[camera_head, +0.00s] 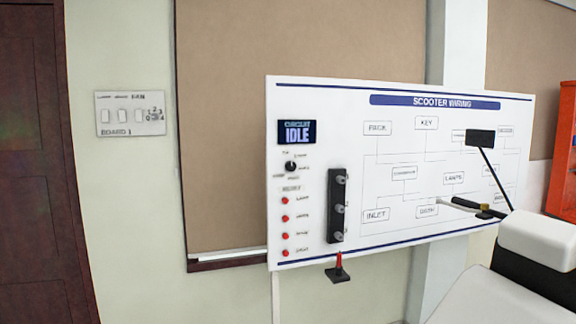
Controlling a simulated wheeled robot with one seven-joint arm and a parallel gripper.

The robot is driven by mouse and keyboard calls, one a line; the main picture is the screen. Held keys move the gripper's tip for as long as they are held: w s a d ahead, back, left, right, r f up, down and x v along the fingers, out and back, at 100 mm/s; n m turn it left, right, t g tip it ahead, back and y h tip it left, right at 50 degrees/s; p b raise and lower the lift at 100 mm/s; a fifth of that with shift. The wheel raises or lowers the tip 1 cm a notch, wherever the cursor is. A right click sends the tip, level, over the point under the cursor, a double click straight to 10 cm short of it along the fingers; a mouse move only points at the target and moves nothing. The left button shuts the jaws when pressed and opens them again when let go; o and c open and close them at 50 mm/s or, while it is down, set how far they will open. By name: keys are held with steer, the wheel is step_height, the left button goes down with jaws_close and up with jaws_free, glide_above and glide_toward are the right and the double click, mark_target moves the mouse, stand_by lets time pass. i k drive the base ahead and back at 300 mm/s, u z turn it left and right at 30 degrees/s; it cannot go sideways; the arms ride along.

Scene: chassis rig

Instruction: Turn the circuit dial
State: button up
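The circuit dial (291,166) is a small round black knob on the left part of a white board (345,100) headed "SCOOTER WIRING". Small labels stand around the dial, too small to read surely. Above it a dark display (297,132) reads "CIRCUIT IDLE". Below the dial is a column of several red buttons (285,217) with labels. My gripper is not in view, and nothing touches or covers the dial.
A black strip (336,205) with grey knobs stands right of the buttons. A red-tipped item (339,264) rests on a small black ledge below. A scooter-like body (535,243) with handlebar and mirror (480,138) fills the lower right. A switch panel (130,113) hangs left.

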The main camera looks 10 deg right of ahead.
mark_target(290, 167)
steer(key=i, duration=1.7)
steer(key=u, duration=1.15)
